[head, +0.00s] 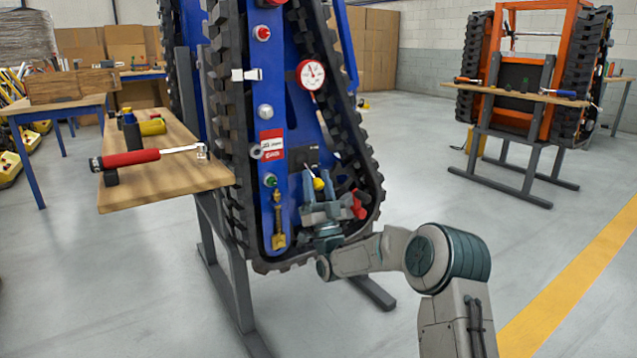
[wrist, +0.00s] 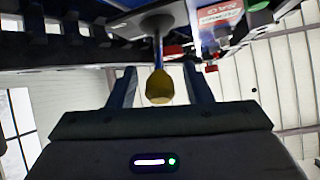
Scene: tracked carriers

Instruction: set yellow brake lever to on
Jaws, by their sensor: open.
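The yellow brake lever (head: 318,184) is a thin rod with a yellow knob, on the lower part of the blue tracked carrier (head: 281,105). In the wrist view its yellow knob (wrist: 159,86) sits between the two fingers, with a visible gap on each side. My gripper (head: 320,193) is open around the knob and apart from it; it also shows in the wrist view (wrist: 160,88). The lever's base meets a dark plate (head: 297,157) with small markings I cannot read.
A red handle (head: 357,205) is close to the right of my gripper. A brass fitting (head: 278,228) is at its left. Black tracks (head: 355,125) flank the panel. A wooden shelf (head: 165,178) with tools juts out left.

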